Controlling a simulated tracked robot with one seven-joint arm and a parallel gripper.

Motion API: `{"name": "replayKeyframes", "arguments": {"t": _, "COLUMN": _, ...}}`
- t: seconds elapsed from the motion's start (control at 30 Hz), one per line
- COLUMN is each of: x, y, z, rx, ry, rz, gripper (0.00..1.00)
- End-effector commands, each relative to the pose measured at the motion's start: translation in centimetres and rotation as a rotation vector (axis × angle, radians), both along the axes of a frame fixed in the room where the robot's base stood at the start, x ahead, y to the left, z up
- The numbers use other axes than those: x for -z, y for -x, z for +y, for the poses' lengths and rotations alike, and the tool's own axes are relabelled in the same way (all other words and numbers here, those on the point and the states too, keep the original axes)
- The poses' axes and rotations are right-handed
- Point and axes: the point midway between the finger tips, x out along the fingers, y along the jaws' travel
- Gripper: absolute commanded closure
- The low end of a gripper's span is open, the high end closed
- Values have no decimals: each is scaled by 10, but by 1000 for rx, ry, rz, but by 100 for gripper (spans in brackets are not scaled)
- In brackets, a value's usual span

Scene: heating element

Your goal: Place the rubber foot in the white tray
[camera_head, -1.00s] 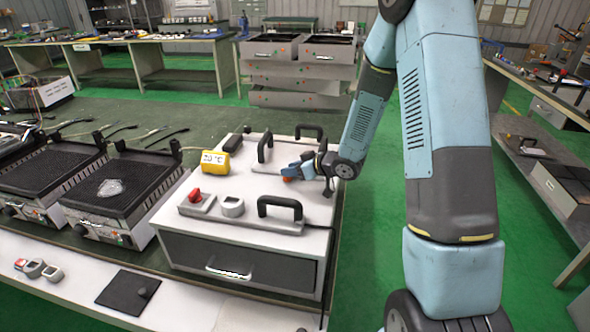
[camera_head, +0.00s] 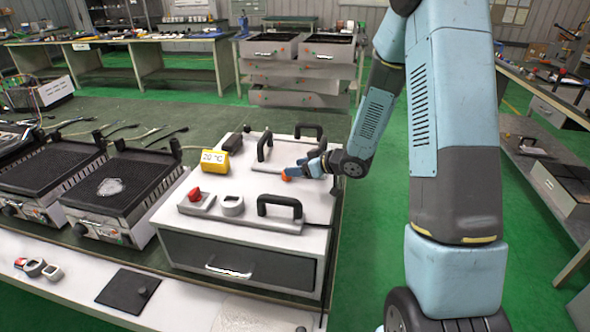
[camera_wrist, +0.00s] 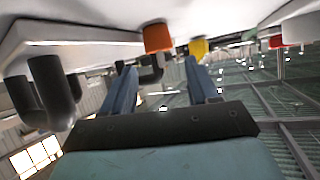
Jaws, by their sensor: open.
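My gripper (camera_head: 302,170) is low over the right part of the white box top, its blue fingers pointing left. In the wrist view the two fingers (camera_wrist: 160,68) are apart with nothing between them. A small orange-red round piece (camera_head: 286,177) is at the fingertips. In the wrist view it is a short orange cylinder (camera_wrist: 157,38) against a white surface, just beyond the fingertips. I cannot tell if it is the rubber foot. A pale flat piece (camera_head: 243,314) lies at the front edge of the bench; I cannot tell if it is the white tray.
Black handles (camera_head: 280,204) stand on the white box (camera_head: 165,222), close to my gripper. A yellow 20 °C display (camera_head: 214,162) and a red knob (camera_head: 195,195) are there too. A black plate (camera_head: 120,292) lies in front. Two grills (camera_head: 125,190) stand left.

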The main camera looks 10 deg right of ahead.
Motion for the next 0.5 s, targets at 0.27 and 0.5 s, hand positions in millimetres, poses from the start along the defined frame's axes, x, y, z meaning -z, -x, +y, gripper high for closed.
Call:
{"name": "replayKeyframes", "arguments": {"t": 0.27, "x": -26, "y": 31, "z": -39, "rx": 2, "ry": 1, "rz": -4, "gripper": 41}}
{"name": "replayKeyframes", "arguments": {"t": 0.5, "x": -40, "y": 49, "z": -60, "rx": 2, "ry": 1, "rz": -2, "gripper": 41}}
